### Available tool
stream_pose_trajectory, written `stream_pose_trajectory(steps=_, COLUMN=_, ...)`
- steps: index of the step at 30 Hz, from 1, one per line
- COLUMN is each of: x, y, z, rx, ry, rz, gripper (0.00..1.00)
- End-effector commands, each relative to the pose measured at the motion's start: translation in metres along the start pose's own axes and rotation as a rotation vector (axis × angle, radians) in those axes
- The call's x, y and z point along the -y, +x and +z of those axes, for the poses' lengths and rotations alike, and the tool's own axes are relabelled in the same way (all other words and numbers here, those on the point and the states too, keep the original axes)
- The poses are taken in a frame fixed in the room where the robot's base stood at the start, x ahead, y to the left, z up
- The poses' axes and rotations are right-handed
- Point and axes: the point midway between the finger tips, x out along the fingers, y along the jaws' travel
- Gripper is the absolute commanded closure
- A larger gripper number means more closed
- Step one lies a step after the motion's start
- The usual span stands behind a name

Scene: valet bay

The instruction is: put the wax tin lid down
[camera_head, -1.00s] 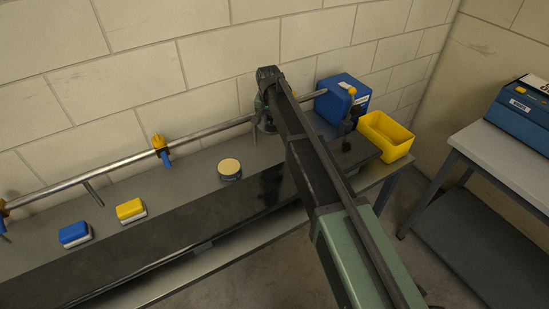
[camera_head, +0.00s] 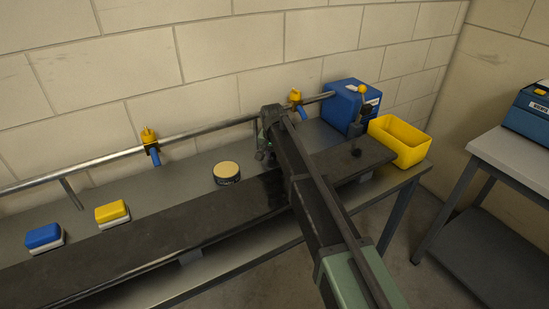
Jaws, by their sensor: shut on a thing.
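The round wax tin (camera_head: 227,176) stands upright on the bench with a dark side and a cream top. My gripper (camera_head: 261,154) is at the end of my arm, just right of the tin and a little behind it, apart from it. It is mostly hidden by my own wrist. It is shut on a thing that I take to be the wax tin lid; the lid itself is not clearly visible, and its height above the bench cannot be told.
Yellow (camera_head: 112,213) and blue (camera_head: 44,238) sponge-like blocks lie left. A pipe (camera_head: 205,131) with yellow-and-blue fittings (camera_head: 150,146) runs along the wall. A blue box (camera_head: 346,104), a yellow-knobbed lever (camera_head: 362,90) and a yellow bin (camera_head: 400,140) stand right. Bench between tin and yellow block is clear.

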Motion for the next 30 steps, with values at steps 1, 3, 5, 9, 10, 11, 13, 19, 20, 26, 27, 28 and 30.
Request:
stream_pose_trajectory(steps=1, x=0.000, y=0.001, z=0.000, rx=0.000, ry=0.000, rz=0.000, gripper=0.97)
stream_pose_trajectory(steps=3, x=0.000, y=0.004, z=0.001, rx=0.000, ry=0.000, rz=0.000, gripper=0.97)
stream_pose_trajectory(steps=5, x=0.000, y=0.004, z=0.001, rx=0.000, ry=0.000, rz=0.000, gripper=0.71)
stream_pose_trajectory(steps=9, x=0.000, y=0.003, z=0.000, rx=0.000, ry=0.000, rz=0.000, gripper=0.49)
stream_pose_trajectory(steps=10, x=0.000, y=0.003, z=0.000, rx=0.000, ry=0.000, rz=0.000, gripper=0.49)
stream_pose_trajectory(steps=11, x=0.000, y=0.003, z=0.000, rx=0.000, ry=0.000, rz=0.000, gripper=0.49)
stream_pose_trajectory(steps=13, x=0.000, y=0.003, z=0.000, rx=0.000, ry=0.000, rz=0.000, gripper=0.49)
stream_pose_trajectory(steps=19, x=0.000, y=-0.001, z=0.000, rx=0.000, ry=0.000, rz=0.000, gripper=0.49)
stream_pose_trajectory(steps=20, x=0.000, y=-0.004, z=-0.001, rx=0.000, ry=0.000, rz=0.000, gripper=0.49)
stream_pose_trajectory(steps=26, x=0.000, y=-0.044, z=-0.001, rx=0.000, ry=0.000, rz=0.000, gripper=0.49)
stream_pose_trajectory(steps=27, x=0.000, y=-0.056, z=-0.002, rx=0.000, ry=-0.001, rz=0.000, gripper=0.49)
stream_pose_trajectory(steps=28, x=0.000, y=-0.064, z=-0.002, rx=0.000, ry=-0.001, rz=0.000, gripper=0.49)
stream_pose_trajectory(steps=30, x=0.000, y=-0.084, z=-0.002, rx=0.000, ry=-0.001, rz=0.000, gripper=0.49)
